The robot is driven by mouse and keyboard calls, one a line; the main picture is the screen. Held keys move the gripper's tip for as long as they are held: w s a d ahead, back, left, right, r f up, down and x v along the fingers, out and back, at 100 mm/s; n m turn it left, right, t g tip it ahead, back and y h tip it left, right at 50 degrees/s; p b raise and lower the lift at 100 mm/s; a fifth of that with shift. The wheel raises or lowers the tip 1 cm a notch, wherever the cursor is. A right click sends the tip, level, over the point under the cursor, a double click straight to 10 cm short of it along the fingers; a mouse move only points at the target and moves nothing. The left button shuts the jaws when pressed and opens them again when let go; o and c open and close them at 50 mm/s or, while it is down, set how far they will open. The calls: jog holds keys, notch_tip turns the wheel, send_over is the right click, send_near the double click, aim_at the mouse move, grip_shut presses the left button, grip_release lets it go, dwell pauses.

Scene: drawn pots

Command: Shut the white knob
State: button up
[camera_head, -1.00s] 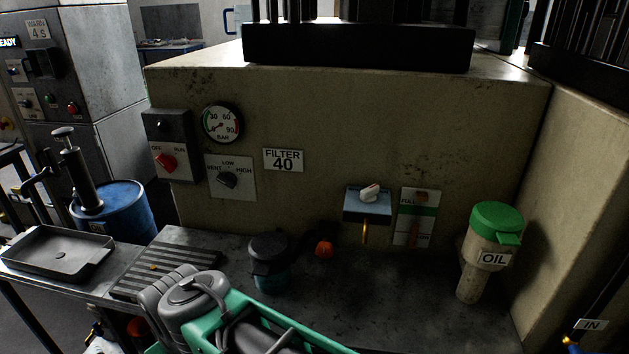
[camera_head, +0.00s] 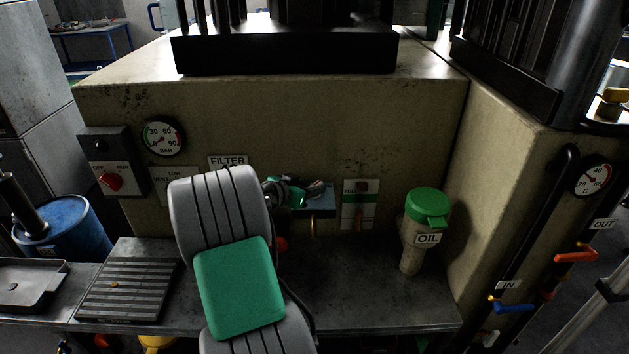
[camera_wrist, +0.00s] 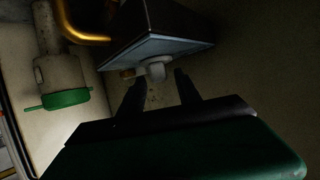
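The white knob (camera_wrist: 157,70) sits on the face of a small blue-grey box (camera_wrist: 150,42), which also shows on the wall in the head view (camera_head: 322,203). A brass spout hangs below the box. My gripper (camera_wrist: 157,82) is open, its two dark fingers apart with the knob roughly between their tips. I cannot tell whether the fingers touch it. In the head view my gripper (camera_head: 312,190) is at the box and largely hides the knob.
The green-lidded oil container (camera_head: 423,225) stands right of the box, and a level panel (camera_head: 360,205) lies between. The red switch (camera_head: 111,182) and pressure gauge (camera_head: 163,138) are on the wall at left. Pipes with blue and orange levers are at far right.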

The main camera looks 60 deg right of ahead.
jog(key=shift+x, duration=1.05)
grip_shut()
